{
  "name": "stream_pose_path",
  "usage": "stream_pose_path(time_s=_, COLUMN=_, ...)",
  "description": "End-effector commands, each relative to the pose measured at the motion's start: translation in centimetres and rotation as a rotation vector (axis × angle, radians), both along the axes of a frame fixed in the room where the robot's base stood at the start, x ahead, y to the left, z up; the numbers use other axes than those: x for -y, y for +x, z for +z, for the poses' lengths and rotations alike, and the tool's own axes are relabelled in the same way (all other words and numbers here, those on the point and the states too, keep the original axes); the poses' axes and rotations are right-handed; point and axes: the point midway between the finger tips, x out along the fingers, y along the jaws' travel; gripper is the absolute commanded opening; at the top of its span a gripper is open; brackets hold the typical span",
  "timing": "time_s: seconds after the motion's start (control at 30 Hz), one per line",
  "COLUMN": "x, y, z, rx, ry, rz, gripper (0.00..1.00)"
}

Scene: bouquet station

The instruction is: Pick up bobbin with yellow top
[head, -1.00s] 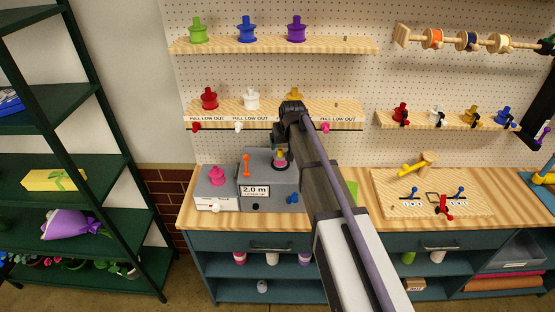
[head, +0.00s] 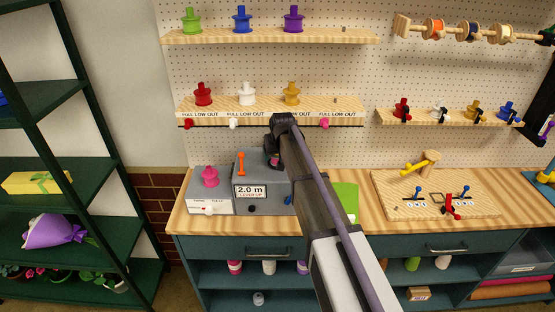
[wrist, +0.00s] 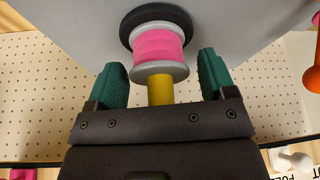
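The bobbin with yellow top (wrist: 159,50) has pink winding between grey flanges. It sits on a black ring on the grey machine (head: 262,190). Its yellow top (wrist: 160,88) points toward my gripper's palm. My gripper (wrist: 161,75) is open, with one green finger on each side of the bobbin's near flange and yellow top. Small gaps show on both sides. In the head view my gripper (head: 273,154) is at the bobbin, hiding most of it, and a bit of pink shows below.
An orange lever (head: 240,163) stands left of the bobbin on the machine. A pink knobbed piece (head: 210,176) sits on the lower box at left. A yellow spool (head: 291,93) stands on the shelf behind. A board with pegs (head: 432,192) lies at right.

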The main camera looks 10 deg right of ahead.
Motion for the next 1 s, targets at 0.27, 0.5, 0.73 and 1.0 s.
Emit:
stream_pose_path(time_s=0.27, x=0.0, y=0.0, z=0.0, rx=0.000, ry=0.000, rz=0.000, gripper=0.50)
stream_pose_path(time_s=0.5, x=0.0, y=0.0, z=0.0, rx=0.000, ry=0.000, rz=0.000, gripper=0.34)
stream_pose_path(time_s=0.73, x=0.0, y=-0.2, z=0.4, rx=0.000, ry=0.000, rz=0.000, gripper=0.34)
stream_pose_path(time_s=1.0, x=0.0, y=-0.4, z=4.2, rx=-0.001, ry=0.001, rz=0.001, gripper=0.34)
